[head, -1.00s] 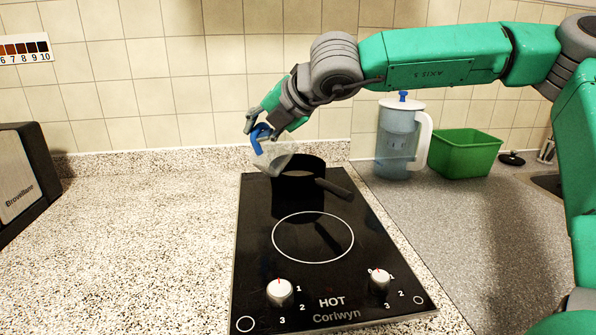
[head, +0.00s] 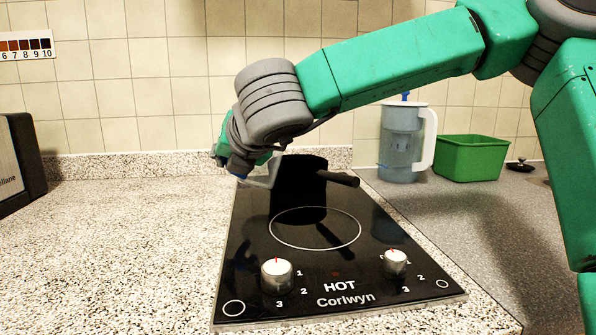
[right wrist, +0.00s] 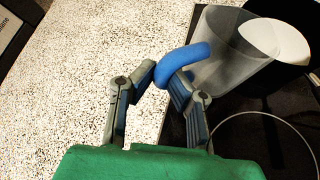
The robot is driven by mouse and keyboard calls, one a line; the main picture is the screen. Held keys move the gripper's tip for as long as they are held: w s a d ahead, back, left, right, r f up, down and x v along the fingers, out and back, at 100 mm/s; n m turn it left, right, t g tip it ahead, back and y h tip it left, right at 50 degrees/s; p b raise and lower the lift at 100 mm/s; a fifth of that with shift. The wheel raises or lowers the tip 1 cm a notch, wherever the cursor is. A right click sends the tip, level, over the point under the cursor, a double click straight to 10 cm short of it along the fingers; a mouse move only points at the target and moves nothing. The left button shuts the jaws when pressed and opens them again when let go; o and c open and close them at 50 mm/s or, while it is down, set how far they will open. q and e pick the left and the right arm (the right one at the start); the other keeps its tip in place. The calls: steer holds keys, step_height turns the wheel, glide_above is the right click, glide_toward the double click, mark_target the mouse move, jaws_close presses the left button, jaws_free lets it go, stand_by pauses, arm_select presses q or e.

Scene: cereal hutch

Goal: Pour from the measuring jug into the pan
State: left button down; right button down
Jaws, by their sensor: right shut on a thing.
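The clear measuring jug (head: 264,173) shows only in part in the head view, at the left edge of the black pan (head: 305,168). In the right wrist view the jug (right wrist: 228,55) is tilted, with its mouth toward the upper right. A pale white patch shows at its mouth; I cannot tell what it is. My right gripper (right wrist: 165,78) is shut on the jug's blue handle (right wrist: 184,62). In the head view my wrist hides most of this grip. The pan stands at the back of the hob, its handle pointing right. My left gripper is out of view.
The black hob (head: 262,235) has two knobs at its front. A lidded pitcher (head: 397,150) and a green bin (head: 470,158) stand to the right at the back. A dark box (head: 22,165) stands at the left. The speckled counter (head: 130,240) between is clear.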

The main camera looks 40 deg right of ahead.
steer(key=shift+s+a+f+n+t+h+b, duration=0.15)
steer(key=shift+a+f+n+h+b, duration=0.3)
steer(key=shift+f+b, duration=0.45)
steer(key=shift+s+a+f+n+t+h+b, duration=0.1)
steer(key=shift+a+f+n+t+h+b, duration=0.2)
steer(key=shift+a+f+b, duration=0.5)
steer(key=shift+s+a+f+n+t+h+b, duration=0.15)
steer(key=shift+a+f+n+h+b, duration=0.15)
steer(key=shift+f+b, duration=0.6)
steer(key=shift+w+r, duration=0.1)
steer(key=shift+r, duration=0.2)
